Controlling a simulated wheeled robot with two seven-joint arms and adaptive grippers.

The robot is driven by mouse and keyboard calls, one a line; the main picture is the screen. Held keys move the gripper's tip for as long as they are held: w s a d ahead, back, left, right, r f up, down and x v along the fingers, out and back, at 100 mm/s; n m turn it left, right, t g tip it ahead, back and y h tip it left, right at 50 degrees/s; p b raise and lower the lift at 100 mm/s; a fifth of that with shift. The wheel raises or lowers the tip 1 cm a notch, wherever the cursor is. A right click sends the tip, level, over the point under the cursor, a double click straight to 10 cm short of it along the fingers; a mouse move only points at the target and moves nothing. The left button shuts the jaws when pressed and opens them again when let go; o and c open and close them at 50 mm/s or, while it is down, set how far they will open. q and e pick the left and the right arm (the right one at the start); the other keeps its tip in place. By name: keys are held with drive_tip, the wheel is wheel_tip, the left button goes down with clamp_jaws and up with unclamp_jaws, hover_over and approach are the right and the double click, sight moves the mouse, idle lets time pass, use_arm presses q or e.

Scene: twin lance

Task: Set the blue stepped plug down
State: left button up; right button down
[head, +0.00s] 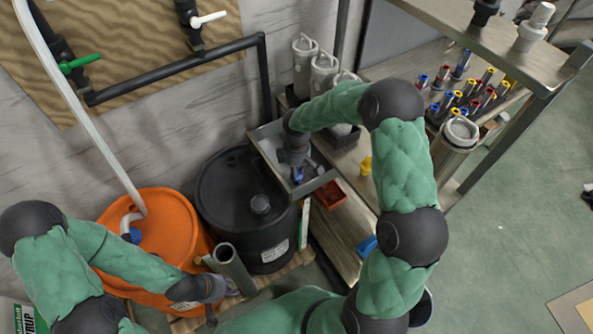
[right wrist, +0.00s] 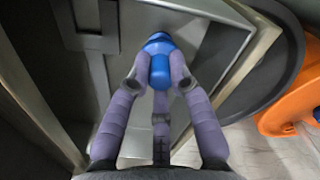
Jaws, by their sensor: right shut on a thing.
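The blue stepped plug (right wrist: 158,48) is between the fingers of my right gripper (right wrist: 160,82), gripped near its lower part, in the right wrist view. In the head view the plug (head: 298,175) shows as a small blue patch below my right gripper (head: 297,166), over a grey metal tray (head: 324,180). The tray's floor and rim also show behind the plug in the right wrist view (right wrist: 205,103). Whether the plug touches the tray floor I cannot tell. My left gripper (head: 232,291) is low at the left, beside a grey tube (head: 234,270); its fingers are too small to read.
A black drum (head: 225,190) and an orange drum (head: 165,235) stand left of the tray. A red bin (head: 331,194) and a yellow piece (head: 366,166) are to its right. A rack of coloured plugs (head: 470,97) and a metal canister (head: 455,145) stand further right.

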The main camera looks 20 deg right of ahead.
drive_tip(key=shift+f, duration=0.15)
drive_tip(key=c, duration=1.1)
unclamp_jaws()
drive_tip(key=shift+r, duration=0.65)
wheel_tip(320, 180, up, 11)
drive_tip(key=p, duration=0.3)
drive_tip(key=shift+r, duration=0.1)
